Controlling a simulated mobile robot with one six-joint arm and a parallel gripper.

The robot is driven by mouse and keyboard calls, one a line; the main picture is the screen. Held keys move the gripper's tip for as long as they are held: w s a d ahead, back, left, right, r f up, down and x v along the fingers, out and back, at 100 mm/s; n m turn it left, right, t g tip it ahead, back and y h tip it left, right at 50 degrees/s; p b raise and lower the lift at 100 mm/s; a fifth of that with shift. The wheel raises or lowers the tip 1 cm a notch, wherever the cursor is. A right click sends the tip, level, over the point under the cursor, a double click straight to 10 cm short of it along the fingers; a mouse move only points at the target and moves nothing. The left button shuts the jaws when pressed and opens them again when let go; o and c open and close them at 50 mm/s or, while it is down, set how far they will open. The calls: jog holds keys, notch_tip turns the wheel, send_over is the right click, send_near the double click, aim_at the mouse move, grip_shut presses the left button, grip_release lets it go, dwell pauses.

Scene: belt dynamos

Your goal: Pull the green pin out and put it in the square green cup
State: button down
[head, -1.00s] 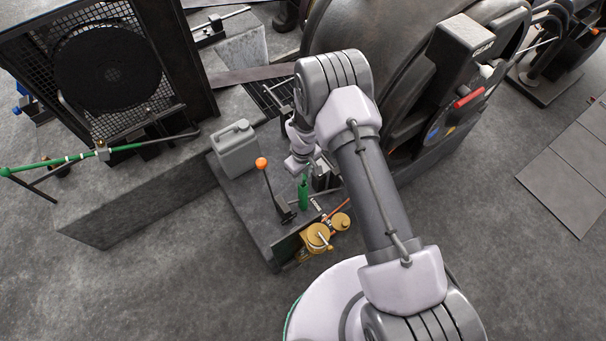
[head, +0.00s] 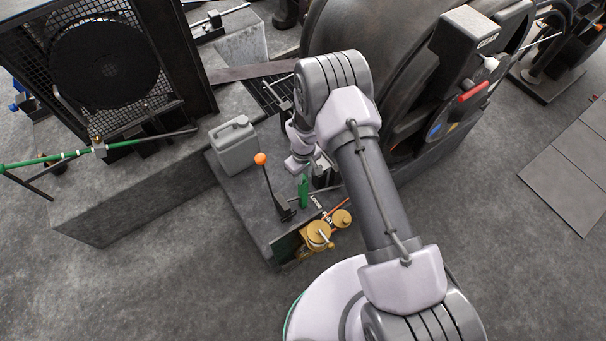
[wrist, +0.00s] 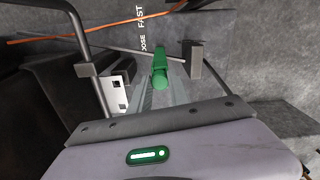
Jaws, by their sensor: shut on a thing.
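The green pin (head: 303,190) shows as a green piece just below my gripper (head: 301,165), above the dark bench top. In the wrist view its green body (wrist: 160,68) lies between the two fingers of my gripper (wrist: 158,66), which is shut on it. A thin metal rod runs across behind the green body there. I cannot tell whether the pin is still in its hole. I cannot make out a square green cup in either view.
An orange-knobbed lever (head: 266,180) and a brass fitting (head: 318,235) stand close by, near lettering reading LOOSE and FAST. A grey can (head: 235,147) is at the left. The large dark machine (head: 370,40) is behind my arm. Floor at the lower left is clear.

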jog(key=shift+f+b, duration=0.3)
jog(key=shift+f, duration=0.05)
jog(key=c, duration=1.1)
grip_release()
jog(key=shift+c, duration=0.2)
notch_tip(320, 180, up, 18)
jog(key=p, duration=0.7)
jog(key=shift+f, duration=0.25)
